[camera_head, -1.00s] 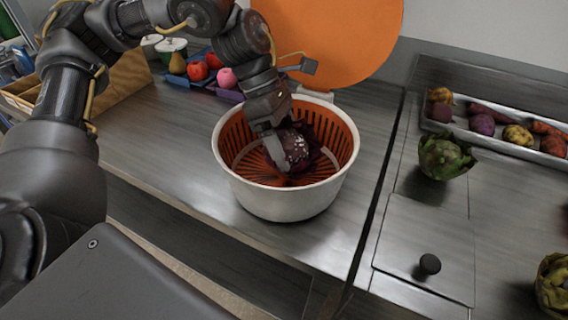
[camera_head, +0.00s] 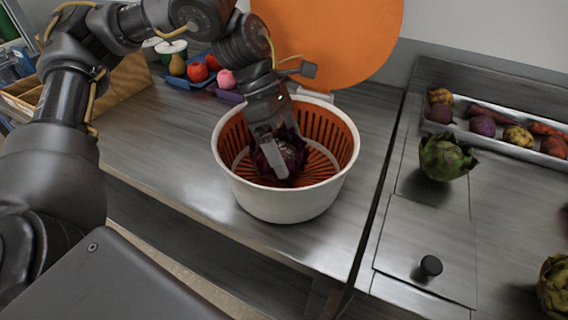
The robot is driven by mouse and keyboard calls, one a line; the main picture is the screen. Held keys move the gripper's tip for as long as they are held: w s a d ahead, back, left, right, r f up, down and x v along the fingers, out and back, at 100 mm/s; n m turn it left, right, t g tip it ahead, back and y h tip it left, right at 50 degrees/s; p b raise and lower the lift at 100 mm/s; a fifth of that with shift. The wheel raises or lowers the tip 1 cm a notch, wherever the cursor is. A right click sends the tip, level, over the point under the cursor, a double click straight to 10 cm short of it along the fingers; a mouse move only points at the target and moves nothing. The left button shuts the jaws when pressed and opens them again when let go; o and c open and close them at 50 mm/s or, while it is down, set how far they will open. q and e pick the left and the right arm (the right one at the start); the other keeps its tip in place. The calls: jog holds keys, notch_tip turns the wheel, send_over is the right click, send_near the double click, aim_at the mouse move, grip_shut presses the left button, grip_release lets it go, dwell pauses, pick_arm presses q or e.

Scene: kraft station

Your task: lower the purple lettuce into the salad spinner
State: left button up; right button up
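The purple lettuce (camera_head: 291,157) is dark purple and sits low inside the salad spinner, within its orange basket. The salad spinner (camera_head: 287,205) has a white outer bowl, and its round orange lid (camera_head: 335,40) stands open behind it. My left gripper (camera_head: 276,154) reaches down into the basket from above. One finger lies across the near-left side of the lettuce, and the gripper appears shut on it. The far finger is mostly hidden. I cannot tell whether the lettuce touches the basket floor. My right gripper is not in view.
A green artichoke (camera_head: 445,157) stands on the right counter, with another at the lower right edge. A tray (camera_head: 456,122) of several root vegetables lies behind it. Colourful fruit in blue trays (camera_head: 190,84) is behind left. The counter left of the spinner is clear.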

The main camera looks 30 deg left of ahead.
pick_arm(q)
jog(key=shift+r, duration=0.1)
jog(key=p+v, duration=0.1)
jog(key=v, duration=0.9)
jog(key=shift+a+r, duration=0.2)
jog(key=shift+r, duration=0.1)
